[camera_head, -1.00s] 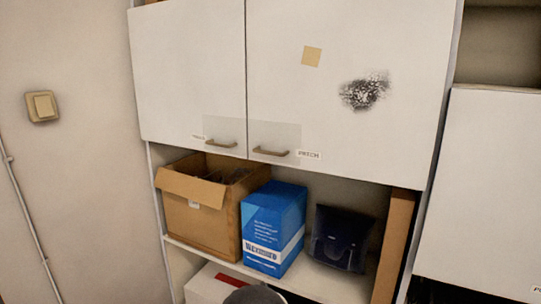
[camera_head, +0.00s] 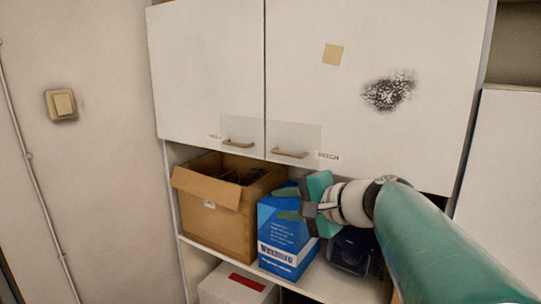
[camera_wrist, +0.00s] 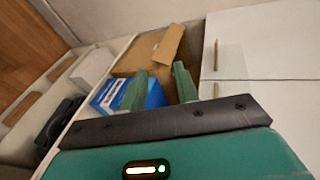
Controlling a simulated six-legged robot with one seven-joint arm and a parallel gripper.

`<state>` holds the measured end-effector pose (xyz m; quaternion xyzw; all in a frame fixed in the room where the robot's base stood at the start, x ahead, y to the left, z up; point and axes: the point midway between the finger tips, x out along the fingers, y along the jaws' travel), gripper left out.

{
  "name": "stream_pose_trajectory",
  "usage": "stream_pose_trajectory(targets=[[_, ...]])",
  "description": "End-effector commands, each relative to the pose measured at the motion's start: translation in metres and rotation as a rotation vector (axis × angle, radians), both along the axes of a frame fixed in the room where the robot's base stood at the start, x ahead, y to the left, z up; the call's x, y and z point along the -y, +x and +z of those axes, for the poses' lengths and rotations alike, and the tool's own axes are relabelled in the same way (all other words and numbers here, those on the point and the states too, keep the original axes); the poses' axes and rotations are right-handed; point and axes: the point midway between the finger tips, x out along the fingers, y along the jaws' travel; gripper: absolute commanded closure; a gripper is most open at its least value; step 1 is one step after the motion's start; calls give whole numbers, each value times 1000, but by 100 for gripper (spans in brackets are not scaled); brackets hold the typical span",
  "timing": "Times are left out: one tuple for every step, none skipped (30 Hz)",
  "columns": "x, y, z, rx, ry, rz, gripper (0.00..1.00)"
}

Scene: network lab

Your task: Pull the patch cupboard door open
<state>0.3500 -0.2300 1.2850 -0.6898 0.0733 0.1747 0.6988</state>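The patch cupboard door (camera_head: 385,60) is the right one of two white doors, marked by a small label, and it is shut. Its bar handle (camera_head: 289,153) sits at the lower left corner of the door. My gripper (camera_head: 281,203) is open and empty. It is below the handle, in front of the blue box, touching neither door. In the wrist view my two green fingers (camera_wrist: 160,70) stand apart, with the white doors to their right.
An open cardboard box (camera_head: 218,215), a blue box (camera_head: 285,245) and a dark bin (camera_head: 352,250) stand on the shelf under the doors. The left door (camera_head: 205,75) is shut, with its own handle (camera_head: 238,143). A light switch (camera_head: 61,104) is on the left wall.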

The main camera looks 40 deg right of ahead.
Motion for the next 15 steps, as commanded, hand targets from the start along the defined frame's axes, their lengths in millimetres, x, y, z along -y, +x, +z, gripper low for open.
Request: stream_pose_trajectory(targets=[[32, -9, 17, 63, 52, -83, 70], [46, -15, 27, 104, 79, -119, 70], [60, -21, 39, 150, 107, -157, 70], [69, -25, 47, 179, 123, -180, 70], [76, -29, 53, 205, 136, -198, 70], [83, -33, 60, 231, 148, -215, 70], [86, -34, 63, 244, 154, -224, 70], [89, -35, 65, 254, 159, -229, 70], [90, -33, 67, 259, 163, -233, 70], [91, -32, 67, 262, 165, -234, 70], [91, -29, 67, 263, 165, -233, 70], [90, -24, 67, 262, 166, -231, 70], [90, -19, 66, 261, 165, -230, 70], [90, -15, 66, 260, 165, -229, 70], [90, -7, 65, 260, 165, -229, 70]])
